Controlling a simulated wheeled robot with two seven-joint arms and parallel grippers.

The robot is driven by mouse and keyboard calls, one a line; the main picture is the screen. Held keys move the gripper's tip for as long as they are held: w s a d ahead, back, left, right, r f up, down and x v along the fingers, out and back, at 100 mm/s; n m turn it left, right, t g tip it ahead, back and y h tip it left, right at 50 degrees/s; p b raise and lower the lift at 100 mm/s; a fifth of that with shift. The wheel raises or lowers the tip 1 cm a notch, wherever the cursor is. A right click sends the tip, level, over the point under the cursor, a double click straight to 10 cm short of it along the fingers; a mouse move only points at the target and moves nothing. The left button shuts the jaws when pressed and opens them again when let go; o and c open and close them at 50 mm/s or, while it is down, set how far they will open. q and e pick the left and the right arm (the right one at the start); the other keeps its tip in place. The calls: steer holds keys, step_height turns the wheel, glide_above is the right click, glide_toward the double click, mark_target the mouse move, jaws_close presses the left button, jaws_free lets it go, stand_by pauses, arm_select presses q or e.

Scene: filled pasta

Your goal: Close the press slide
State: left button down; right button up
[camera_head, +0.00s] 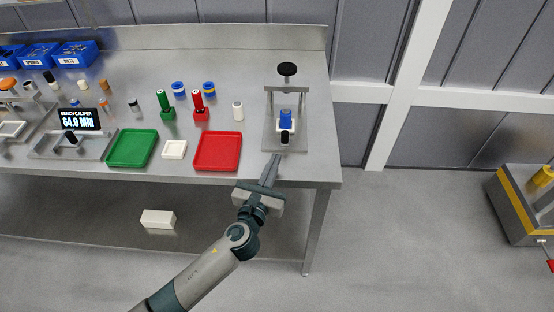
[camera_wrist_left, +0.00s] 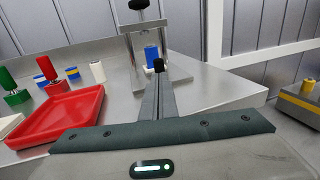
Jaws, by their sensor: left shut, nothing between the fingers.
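The press (camera_head: 270,115) stands at the right end of the steel bench, with a black knob (camera_head: 287,69) on top of its frame. Its slide holds a blue part (camera_head: 285,118) and has a black knob (camera_head: 285,137) at the front. My left gripper (camera_head: 277,156) is shut and empty, its fingertips just in front of the slide knob. In the left wrist view the fingers point at the slide knob (camera_wrist_left: 158,65), with the blue part (camera_wrist_left: 151,54) behind it. I cannot tell whether the fingertips touch the knob. My right gripper is not in view.
A red tray (camera_head: 218,166), a white block (camera_head: 174,149) and a green tray (camera_head: 132,163) lie left of the press. The bench's right edge is close to the press.

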arm_select(q)
steer(key=shift+s+a+f, duration=0.15)
steer(key=shift+s, duration=0.3)
steer(key=b+v, duration=0.1)
steer(key=v, duration=0.5)
steer(key=shift+s+b, duration=0.3)
steer(key=shift+s, duration=0.1)
steer(key=shift+a, duration=0.1)
